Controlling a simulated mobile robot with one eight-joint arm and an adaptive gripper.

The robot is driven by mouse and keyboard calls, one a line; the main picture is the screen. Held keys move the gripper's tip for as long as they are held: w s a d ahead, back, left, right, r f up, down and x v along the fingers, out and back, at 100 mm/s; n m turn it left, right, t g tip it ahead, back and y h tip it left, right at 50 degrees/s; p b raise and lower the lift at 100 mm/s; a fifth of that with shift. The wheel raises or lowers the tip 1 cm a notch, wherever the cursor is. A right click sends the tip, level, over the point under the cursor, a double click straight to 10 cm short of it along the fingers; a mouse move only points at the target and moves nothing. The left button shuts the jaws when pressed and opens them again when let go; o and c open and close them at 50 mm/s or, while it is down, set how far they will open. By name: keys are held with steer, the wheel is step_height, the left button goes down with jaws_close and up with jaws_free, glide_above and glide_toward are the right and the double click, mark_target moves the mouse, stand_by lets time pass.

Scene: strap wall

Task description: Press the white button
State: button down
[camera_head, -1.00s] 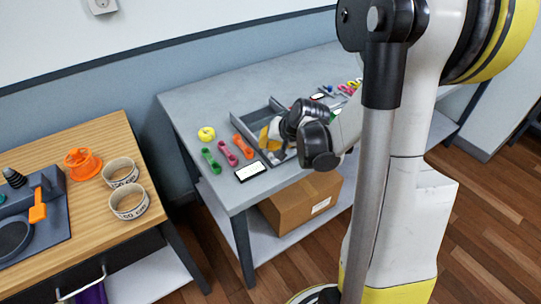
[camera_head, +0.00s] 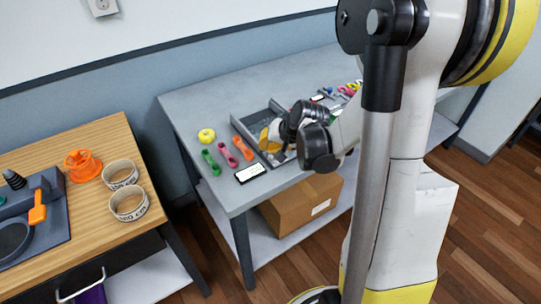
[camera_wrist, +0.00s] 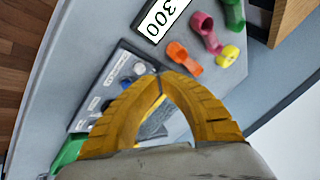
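My gripper (camera_wrist: 162,80) has yellow fingers whose tips meet, with nothing seen between them. In the wrist view it is over a grey button panel (camera_wrist: 103,68) with small white labels and round buttons. A blue button (camera_wrist: 140,68) and a paler one (camera_wrist: 126,82) show just left of the fingertips. Contact with a button cannot be told.
Orange (camera_head: 242,147), pink (camera_head: 228,156) and green (camera_head: 211,162) pieces and a yellow ring (camera_head: 206,135) lie nearby on the grey table (camera_head: 190,100). A wooden table (camera_head: 90,150) stands at left. A cardboard box (camera_head: 300,207) sits below.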

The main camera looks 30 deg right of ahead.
mark_target(268, 157)
steer(key=shift+f+b, duration=0.45)
steer(key=shift+f+b, duration=0.4)
steer(key=shift+b, duration=0.05)
stand_by(0.6)
steer(key=shift+r, duration=0.1)
steer(key=shift+r+p, duration=0.65)
steer(key=shift+r, duration=0.15)
steer(key=shift+r+p, duration=1.95)
steer(key=shift+r, duration=0.55)
